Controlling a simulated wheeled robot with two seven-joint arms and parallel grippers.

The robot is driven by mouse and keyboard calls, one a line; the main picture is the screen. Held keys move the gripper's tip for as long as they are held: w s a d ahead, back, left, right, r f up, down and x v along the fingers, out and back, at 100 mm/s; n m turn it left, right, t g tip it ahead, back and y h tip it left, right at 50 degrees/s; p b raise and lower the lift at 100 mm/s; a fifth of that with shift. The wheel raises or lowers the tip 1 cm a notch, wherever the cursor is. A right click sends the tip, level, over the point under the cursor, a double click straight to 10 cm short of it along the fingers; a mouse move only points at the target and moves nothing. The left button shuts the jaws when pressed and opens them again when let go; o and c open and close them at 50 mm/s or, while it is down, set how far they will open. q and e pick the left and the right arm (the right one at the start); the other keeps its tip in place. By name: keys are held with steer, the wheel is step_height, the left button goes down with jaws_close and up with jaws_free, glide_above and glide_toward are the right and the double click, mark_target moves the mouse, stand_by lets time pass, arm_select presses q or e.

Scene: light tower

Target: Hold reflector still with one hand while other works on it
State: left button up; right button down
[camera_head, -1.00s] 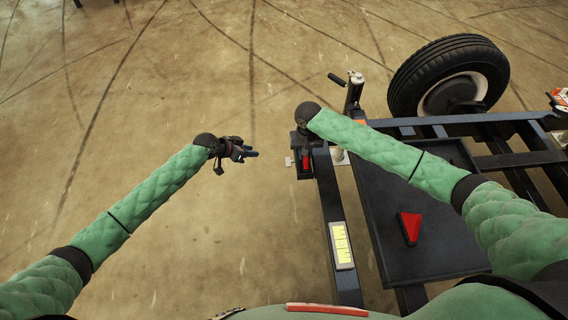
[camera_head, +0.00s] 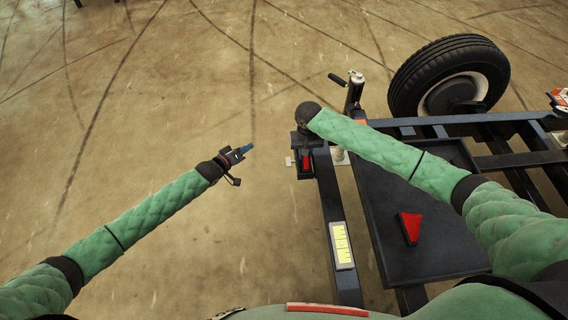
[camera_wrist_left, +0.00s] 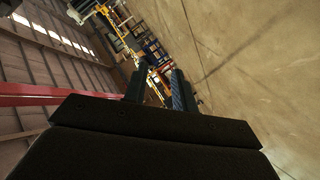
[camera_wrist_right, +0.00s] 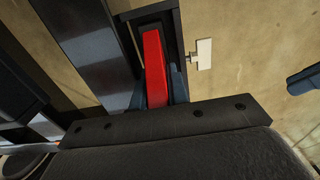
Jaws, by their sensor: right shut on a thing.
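A red reflector (camera_wrist_right: 155,68) is between the two fingers of my right gripper (camera_wrist_right: 158,85), at the end of a dark trailer beam. In the head view the reflector (camera_head: 306,160) shows as a small red patch below my right wrist, which hides most of that gripper. My left gripper (camera_head: 246,150) is over bare floor, left of the beam end and apart from it, pointing up and right. In the left wrist view its fingers (camera_wrist_left: 157,88) are spread with nothing between them. A second, triangular red reflector (camera_head: 410,227) lies on the trailer's dark tray.
The dark trailer frame (camera_head: 328,205) fills the right side, with a yellow-and-white label (camera_head: 342,245) on its beam. A jack with a crank handle (camera_head: 353,90) stands beyond the beam end, and a spare wheel (camera_head: 450,75) behind. The floor on the left is clear.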

arm_select(q)
steer(key=s+n+h, duration=0.1)
steer(key=n+g+h, duration=0.2)
steer(key=g+h, duration=0.2)
steer(key=h, duration=0.2)
glide_toward(289, 162)
steer(key=x, duration=0.8)
steer(key=shift+w+f, duration=0.2)
steer(key=shift+w, duration=0.1)
jaws_close()
